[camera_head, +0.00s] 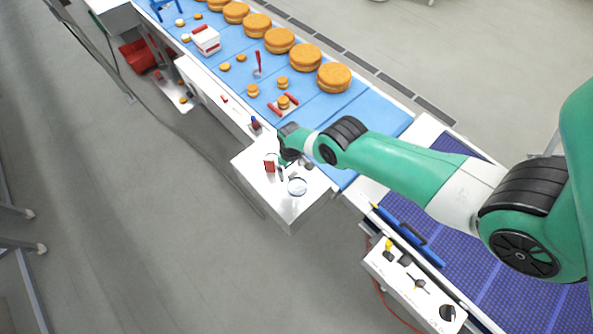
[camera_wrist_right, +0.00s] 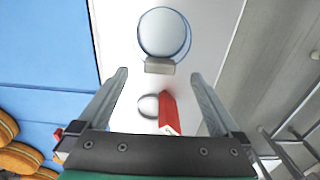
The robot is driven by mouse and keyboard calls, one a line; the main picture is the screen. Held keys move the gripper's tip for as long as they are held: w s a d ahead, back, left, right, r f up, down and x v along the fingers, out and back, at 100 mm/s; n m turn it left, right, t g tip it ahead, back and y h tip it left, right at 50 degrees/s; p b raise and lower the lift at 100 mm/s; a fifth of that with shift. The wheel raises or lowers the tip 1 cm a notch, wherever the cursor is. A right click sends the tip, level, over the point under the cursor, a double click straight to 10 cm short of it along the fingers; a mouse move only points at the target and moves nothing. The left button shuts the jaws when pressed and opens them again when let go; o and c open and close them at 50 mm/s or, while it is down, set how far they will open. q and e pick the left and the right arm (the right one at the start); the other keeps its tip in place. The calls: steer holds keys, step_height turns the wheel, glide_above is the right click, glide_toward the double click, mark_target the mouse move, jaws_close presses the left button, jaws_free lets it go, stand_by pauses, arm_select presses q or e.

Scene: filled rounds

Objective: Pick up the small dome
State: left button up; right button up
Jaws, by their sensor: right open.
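The small dome (camera_wrist_right: 148,105) is a pale round cap on the white side table, seen in the right wrist view between my right gripper's fingers and beyond its palm. In the head view my right gripper (camera_head: 293,170) hides most of that spot. A larger clear dome (camera_wrist_right: 165,33) lies farther out; it shows in the head view (camera_head: 297,186). My left gripper is not in view.
The white side table (camera_head: 288,210) adjoins a blue conveyor (camera_head: 345,110) carrying large filled rounds (camera_head: 334,77) and smaller ones.

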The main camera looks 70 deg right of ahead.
mark_target(293, 179)
steer(key=shift+s+a+f, duration=0.1)
steer(key=shift+s, duration=0.35)
step_height(293, 179, down, 8)
steer(key=b, duration=0.8)
steer(key=shift+w, duration=0.1)
steer(key=shift+r, duration=0.2)
steer(key=c, duration=1)
steer(key=shift+r+p, duration=0.1)
steer(key=shift+p, duration=0.2)
step_height(293, 179, up, 10)
steer(key=p, duration=0.9)
steer(key=shift+p, duration=0.35)
